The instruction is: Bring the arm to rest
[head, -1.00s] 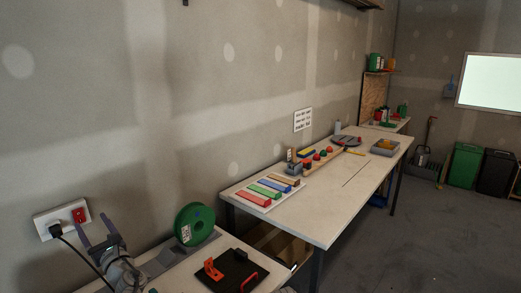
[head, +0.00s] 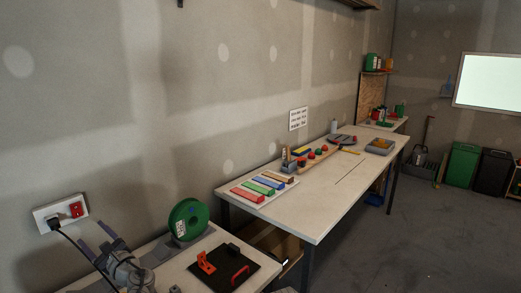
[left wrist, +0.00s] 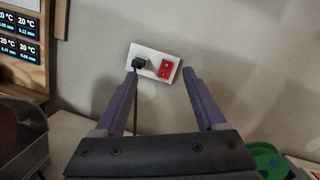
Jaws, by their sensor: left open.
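My left gripper (head: 95,238) is at the lower left of the head view, above the near table's back edge by the wall. In the left wrist view its two purple fingers (left wrist: 160,95) are spread wide with nothing between them. They point toward a white wall socket (left wrist: 153,62) with a black plug and a red switch. The socket also shows in the head view (head: 61,213), left of the gripper. My right gripper is in neither view.
A green spool (head: 188,219) stands on the near table, right of my left arm. A black plate (head: 234,270) with orange and red parts lies in front of it. A longer white table (head: 318,216) with colored bars stands beyond. Screens (left wrist: 17,32) show left in the wrist view.

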